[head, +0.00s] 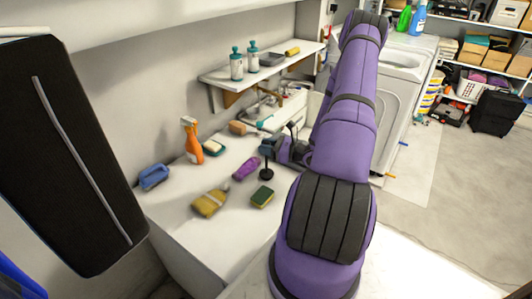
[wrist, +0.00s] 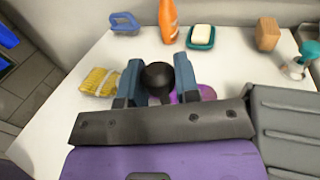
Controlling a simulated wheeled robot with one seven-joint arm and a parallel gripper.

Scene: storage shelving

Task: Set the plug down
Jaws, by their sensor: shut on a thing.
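The black plug (head: 266,174) is in my gripper (head: 268,149), over the white counter (head: 185,215). It has a thin stem with a wider round disc at its lower end, and looks about upright. In the wrist view the dark round top of the plug (wrist: 158,75) sits between the two blue-grey fingers of my gripper (wrist: 157,78), which are shut on it. I cannot tell whether the disc touches the counter or hangs just above it.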

